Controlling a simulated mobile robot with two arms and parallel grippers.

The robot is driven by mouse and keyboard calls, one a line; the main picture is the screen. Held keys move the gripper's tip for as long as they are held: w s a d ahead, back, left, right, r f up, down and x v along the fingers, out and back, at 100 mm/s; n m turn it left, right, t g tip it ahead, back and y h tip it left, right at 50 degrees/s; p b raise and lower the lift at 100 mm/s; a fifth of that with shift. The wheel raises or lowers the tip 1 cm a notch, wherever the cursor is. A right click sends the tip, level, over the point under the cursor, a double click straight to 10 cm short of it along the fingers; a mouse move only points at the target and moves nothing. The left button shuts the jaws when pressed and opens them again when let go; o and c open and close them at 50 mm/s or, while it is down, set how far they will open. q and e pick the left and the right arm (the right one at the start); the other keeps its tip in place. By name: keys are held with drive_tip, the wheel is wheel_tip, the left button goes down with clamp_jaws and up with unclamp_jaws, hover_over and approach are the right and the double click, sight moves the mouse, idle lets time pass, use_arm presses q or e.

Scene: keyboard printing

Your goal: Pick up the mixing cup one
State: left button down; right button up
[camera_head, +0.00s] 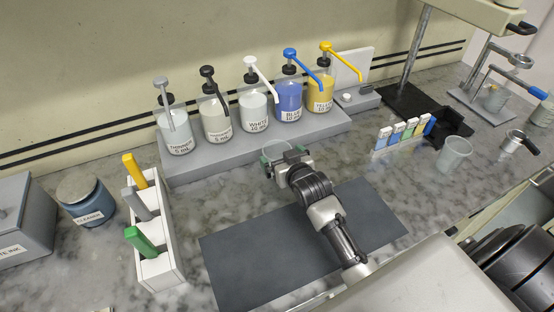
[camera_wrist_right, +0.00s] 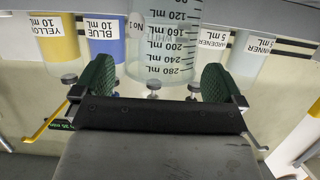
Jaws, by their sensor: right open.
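Mixing cup one (camera_wrist_right: 163,40) is clear, with black mL marks and a "No 1" label. In the head view the cup (camera_head: 277,148) stands at the front edge of the grey bottle platform, partly hidden by my right gripper (camera_head: 287,161). The right gripper is open, with its green-padded fingers spread. In the wrist view the right gripper (camera_wrist_right: 156,80) has one finger on each side of the cup's near part, with gaps visible on both sides. My left gripper is not in view.
Several labelled pump bottles (camera_head: 253,110) stand on the grey platform (camera_head: 210,161) behind the cup. A second clear cup (camera_head: 454,153) is at the right, beside a strip rack (camera_head: 402,137). A white holder (camera_head: 160,230) stands left. A dark mat (camera_head: 250,262) lies in front.

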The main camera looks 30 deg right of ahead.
drive_tip(key=shift+x, duration=1.45)
drive_tip(key=shift+s, duration=0.1)
drive_tip(key=shift+c, duration=0.5)
drive_tip(key=c, duration=0.6)
drive_tip(key=shift+r, duration=0.1)
